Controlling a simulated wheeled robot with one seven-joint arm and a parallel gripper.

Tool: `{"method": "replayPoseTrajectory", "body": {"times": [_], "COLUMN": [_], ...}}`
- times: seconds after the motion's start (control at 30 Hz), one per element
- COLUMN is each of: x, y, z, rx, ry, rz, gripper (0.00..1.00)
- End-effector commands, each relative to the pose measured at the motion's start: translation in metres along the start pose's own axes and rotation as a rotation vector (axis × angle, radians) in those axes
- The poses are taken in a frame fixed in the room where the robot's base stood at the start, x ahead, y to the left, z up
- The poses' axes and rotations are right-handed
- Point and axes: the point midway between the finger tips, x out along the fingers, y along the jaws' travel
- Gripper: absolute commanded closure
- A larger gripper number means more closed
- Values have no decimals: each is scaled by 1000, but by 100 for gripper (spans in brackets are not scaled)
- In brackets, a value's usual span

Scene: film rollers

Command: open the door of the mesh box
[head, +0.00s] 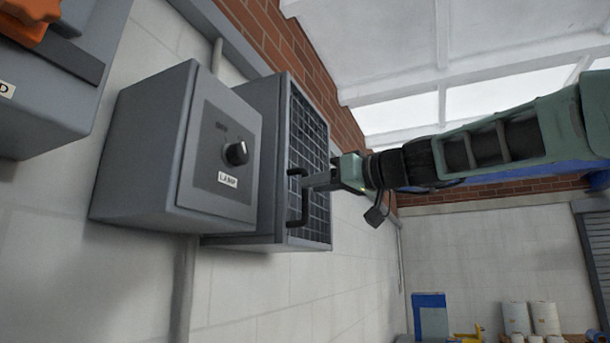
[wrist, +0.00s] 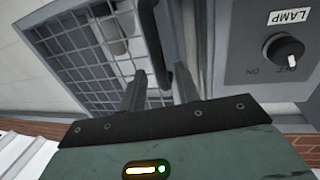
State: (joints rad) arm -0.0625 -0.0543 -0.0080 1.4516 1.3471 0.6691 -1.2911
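The mesh box (head: 262,100) is a grey wall box with a dark mesh door (head: 308,140) on its right face. The door looks shut. A black bar handle (head: 292,205) stands out from the door. My gripper (head: 313,181) reaches in from the right, its fingertips at the handle. In the wrist view my gripper (wrist: 160,78) has its two fingers apart, and the handle (wrist: 152,45) runs down into the gap between them. I see no clear contact. The mesh door (wrist: 85,45) fills the upper left there, with a pale cylinder behind it.
A grey lamp switch box (head: 150,140) with a black knob (head: 236,153) sits left of the mesh box and close to it. Another grey box (head: 45,95) with an orange part is at the far left. Open space lies right of the door, around my arm.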

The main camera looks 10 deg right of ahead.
Motion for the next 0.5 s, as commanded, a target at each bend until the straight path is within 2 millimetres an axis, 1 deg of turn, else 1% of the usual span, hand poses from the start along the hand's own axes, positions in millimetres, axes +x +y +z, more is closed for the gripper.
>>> {"method": "replayPoseTrajectory", "body": {"times": [0.03, 0.1, 0.2, 0.33, 0.5], "x": [9, 19, 28, 35, 36], "y": [-1, 0, 0, 0, 0], "z": [-4, -3, -2, 0, 0], "rx": [1, 2, 1, 0, -1], "ry": [-2, -1, -1, -1, 0], "rz": [-2, -3, -1, -1, 0], "gripper": [68, 68, 68, 68, 68]}}
